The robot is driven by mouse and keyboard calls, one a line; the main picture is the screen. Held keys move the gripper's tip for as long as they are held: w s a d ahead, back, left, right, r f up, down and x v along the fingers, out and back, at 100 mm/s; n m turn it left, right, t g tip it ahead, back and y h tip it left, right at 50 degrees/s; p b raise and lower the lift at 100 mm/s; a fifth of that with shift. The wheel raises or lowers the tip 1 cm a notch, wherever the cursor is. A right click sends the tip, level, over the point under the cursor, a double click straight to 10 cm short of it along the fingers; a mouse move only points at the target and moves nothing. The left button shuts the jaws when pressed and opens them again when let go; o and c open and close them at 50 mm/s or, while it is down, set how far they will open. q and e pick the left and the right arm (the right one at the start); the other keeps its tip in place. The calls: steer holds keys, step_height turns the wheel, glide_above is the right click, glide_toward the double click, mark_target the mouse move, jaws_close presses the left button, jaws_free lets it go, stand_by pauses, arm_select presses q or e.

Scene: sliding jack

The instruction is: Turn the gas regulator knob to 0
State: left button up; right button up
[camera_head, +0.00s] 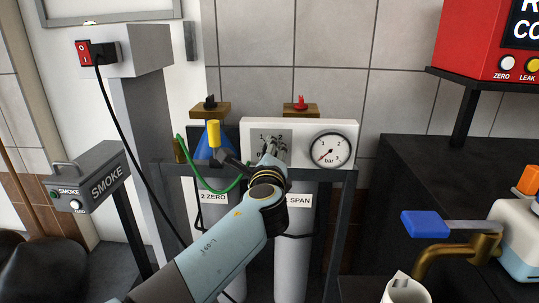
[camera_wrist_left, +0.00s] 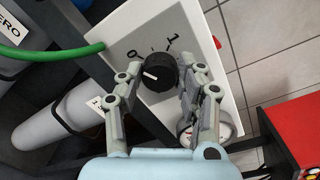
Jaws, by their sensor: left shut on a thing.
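The knob's white line points left, on the 0 side. My left gripper (camera_wrist_left: 164,76) has one finger on each side of the knob and is shut on it. In the head view my left gripper (camera_head: 271,151) largely hides the knob. My right gripper is not in view.
Two grey cylinders (camera_head: 291,255) stand in a dark frame (camera_head: 341,230) below the panel. A green hose (camera_head: 211,190) hangs left of it. A SMOKE box (camera_head: 95,180) stands at the left. A dark bench (camera_head: 439,180) with a blue-handled tap (camera_head: 425,224) is at the right.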

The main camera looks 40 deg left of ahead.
arm_select(q)
steer(key=o, duration=1.2)
steer(key=shift+c, duration=0.2)
steer(key=v, duration=0.7)
steer(key=shift+s+d, duration=0.15)
steer(key=shift+s, duration=0.1)
steer(key=shift+f, duration=0.1)
